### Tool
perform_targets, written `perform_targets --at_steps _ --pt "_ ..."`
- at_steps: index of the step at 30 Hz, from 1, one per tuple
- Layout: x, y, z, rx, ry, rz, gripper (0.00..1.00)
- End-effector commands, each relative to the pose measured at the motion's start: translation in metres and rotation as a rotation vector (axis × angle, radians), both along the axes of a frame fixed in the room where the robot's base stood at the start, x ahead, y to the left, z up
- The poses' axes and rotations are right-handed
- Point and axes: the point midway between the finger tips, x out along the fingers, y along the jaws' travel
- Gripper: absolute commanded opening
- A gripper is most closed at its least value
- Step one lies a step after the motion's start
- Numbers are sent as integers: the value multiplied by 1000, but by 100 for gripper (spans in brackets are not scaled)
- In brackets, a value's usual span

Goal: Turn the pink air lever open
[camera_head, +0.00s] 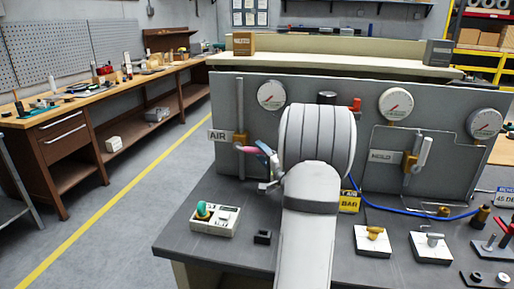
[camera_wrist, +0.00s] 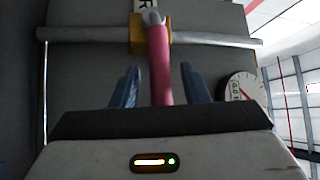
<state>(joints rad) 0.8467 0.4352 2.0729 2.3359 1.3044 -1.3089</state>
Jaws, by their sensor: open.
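The pink air lever (camera_head: 249,149) sticks out to the right from a brass valve (camera_head: 240,138) beside the AIR label (camera_head: 219,136). The valve sits on a vertical grey pipe (camera_head: 240,100), and the lever lies crosswise to it. In the wrist view the pink lever (camera_wrist: 161,75) runs from the brass valve (camera_wrist: 137,35) down between the two blue fingers of my gripper (camera_wrist: 160,78). The gripper is open, with a visible gap on each side of the lever. The lever's near end is hidden behind the gripper body. In the head view my arm hides most of the gripper.
A gauge (camera_head: 271,95) is on the panel (camera_head: 340,105) right of the pipe. A second valve with a grey handle (camera_head: 421,154) is further right. A white box with a green button (camera_head: 203,210) and a small black block (camera_head: 262,237) stand on the bench below.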

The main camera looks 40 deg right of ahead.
Motion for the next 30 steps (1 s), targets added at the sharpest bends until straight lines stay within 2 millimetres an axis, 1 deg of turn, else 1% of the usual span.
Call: perform_targets --at_steps 1,6,10,17,30 --pt "8 1 3 1 -1 3 41" --pt "26 -1 5 1 0 2 41" --pt "31 -1 6 2 1 1 41" --pt "31 -2 6 1 1 0 40" --pt "30 -2 6 1 1 0 4"
